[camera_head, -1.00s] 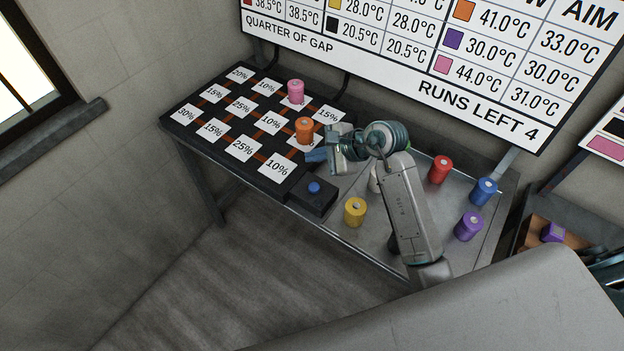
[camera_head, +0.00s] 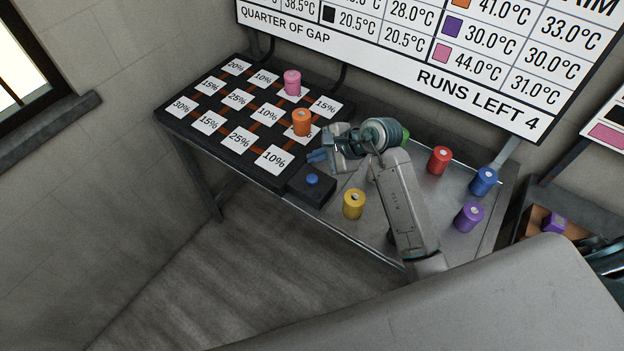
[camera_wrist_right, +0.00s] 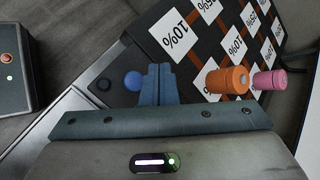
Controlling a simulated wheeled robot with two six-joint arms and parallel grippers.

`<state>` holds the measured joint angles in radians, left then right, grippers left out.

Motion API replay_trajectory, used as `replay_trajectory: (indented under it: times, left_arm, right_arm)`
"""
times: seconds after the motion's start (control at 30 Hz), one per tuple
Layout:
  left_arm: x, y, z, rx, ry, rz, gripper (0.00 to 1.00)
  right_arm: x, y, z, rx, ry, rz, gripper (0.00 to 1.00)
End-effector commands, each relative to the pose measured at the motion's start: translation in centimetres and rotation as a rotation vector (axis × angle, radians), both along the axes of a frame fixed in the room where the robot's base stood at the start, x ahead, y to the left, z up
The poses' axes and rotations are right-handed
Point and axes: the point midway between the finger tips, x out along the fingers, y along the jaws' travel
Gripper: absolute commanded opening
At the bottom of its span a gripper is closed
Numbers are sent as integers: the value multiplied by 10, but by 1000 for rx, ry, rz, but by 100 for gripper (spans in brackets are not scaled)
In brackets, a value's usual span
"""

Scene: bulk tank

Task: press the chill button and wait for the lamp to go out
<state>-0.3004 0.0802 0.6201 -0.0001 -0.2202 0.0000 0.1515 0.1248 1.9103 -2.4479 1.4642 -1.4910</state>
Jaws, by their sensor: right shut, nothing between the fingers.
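The blue chill button (camera_head: 312,179) sits on a black box (camera_head: 322,192) at the table's front edge, beside the percent board. It also shows in the right wrist view (camera_wrist_right: 133,80), just left of the fingertips. My right gripper (camera_head: 316,156) is shut and empty. In the head view its blue fingertips appear just behind the button, and they look apart from it. In the right wrist view the closed fingers (camera_wrist_right: 159,72) point toward the black box. No lamp can be made out for sure.
An orange canister (camera_head: 301,122) and a pink one (camera_head: 292,82) stand on the board (camera_head: 222,108). Yellow (camera_head: 354,204), red (camera_head: 439,160), blue (camera_head: 484,181) and purple (camera_head: 469,217) canisters stand on the metal table. A green one (camera_head: 404,136) is partly hidden by my arm.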

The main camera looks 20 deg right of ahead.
Motion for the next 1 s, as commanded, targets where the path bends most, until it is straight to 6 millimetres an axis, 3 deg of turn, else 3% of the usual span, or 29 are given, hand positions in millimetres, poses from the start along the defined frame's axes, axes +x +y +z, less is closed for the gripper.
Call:
replay_trajectory:
  times: [0.2,0.33,1.0]
  left_arm:
    - [0,0,-26,0,0,0,70]
    - [0,0,-37,0,1,0,70]
    - [0,0,-38,0,0,0,70]
  right_arm:
    - [0,0,-39,0,1,-1,0]
    - [0,0,-51,0,0,0,0]
    - [0,0,-52,0,1,-1,0]
